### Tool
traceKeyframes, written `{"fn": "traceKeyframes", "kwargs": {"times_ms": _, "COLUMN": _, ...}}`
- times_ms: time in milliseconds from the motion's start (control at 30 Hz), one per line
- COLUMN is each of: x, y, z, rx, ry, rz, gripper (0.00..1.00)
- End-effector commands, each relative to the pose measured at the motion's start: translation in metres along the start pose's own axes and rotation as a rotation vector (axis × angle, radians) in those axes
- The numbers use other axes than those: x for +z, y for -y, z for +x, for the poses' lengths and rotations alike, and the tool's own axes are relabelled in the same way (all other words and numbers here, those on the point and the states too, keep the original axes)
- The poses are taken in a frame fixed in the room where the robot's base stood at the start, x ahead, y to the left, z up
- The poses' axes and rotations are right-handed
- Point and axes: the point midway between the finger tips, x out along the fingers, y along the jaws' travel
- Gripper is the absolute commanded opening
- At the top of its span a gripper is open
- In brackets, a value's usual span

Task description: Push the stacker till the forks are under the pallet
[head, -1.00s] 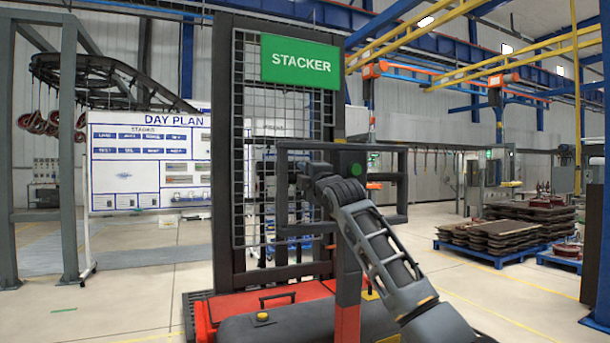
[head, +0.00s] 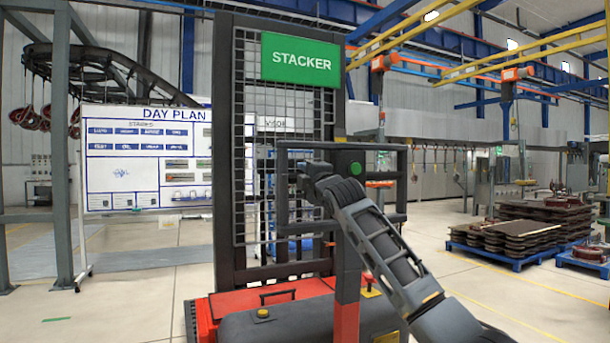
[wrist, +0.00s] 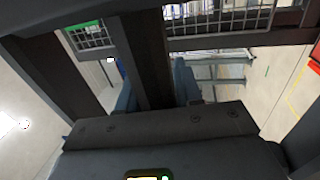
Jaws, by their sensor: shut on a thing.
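The stacker (head: 345,240) stands upright right in front of me in the head view, with a dark mast, a mesh guard, a red and dark base and a green STACKER sign (head: 299,60). A dark handle frame (head: 388,218) sticks out on my side. My gripper (head: 312,184) is at the left part of this frame, shut on it. In the wrist view the fingers sit on both sides of a dark upright bar (wrist: 147,60). The forks are hidden behind the mast and base. A blue pallet (head: 515,262) stacked with dark plates is at the right; I cannot tell whether it is the task's pallet.
A second blue pallet (head: 583,263) stands at the far right edge. A whiteboard (head: 125,185) and a grey steel post (head: 63,150) stand at the left. The floor between the stacker and the right pallets is clear. The view straight ahead is largely blocked by the stacker.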

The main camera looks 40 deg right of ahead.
Motion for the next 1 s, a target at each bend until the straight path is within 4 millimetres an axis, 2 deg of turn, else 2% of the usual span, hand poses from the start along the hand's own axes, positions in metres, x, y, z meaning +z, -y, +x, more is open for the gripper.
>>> {"fn": "traceKeyframes", "kwargs": {"times_ms": 33, "x": -0.0023, "y": 0.0146, "z": -0.0008, "rx": -0.023, "ry": -0.001, "rz": 0.002, "gripper": 0.0}}
{"fn": "traceKeyframes", "kwargs": {"times_ms": 533, "x": -0.0002, "y": 0.0141, "z": -0.0011, "rx": -0.022, "ry": 0.002, "rz": 0.002, "gripper": 0.0}}
{"fn": "traceKeyframes", "kwargs": {"times_ms": 567, "x": -0.0001, "y": 0.0141, "z": -0.0011, "rx": -0.022, "ry": 0.002, "rz": 0.002, "gripper": 0.36}}
{"fn": "traceKeyframes", "kwargs": {"times_ms": 767, "x": 0.0007, "y": 0.011, "z": -0.0009, "rx": -0.017, "ry": 0.003, "rz": 0.002, "gripper": 0.55}}
{"fn": "traceKeyframes", "kwargs": {"times_ms": 1000, "x": 0.001, "y": 0.007, "z": -0.0016, "rx": -0.01, "ry": 0.002, "rz": 0.001, "gripper": 0.55}}
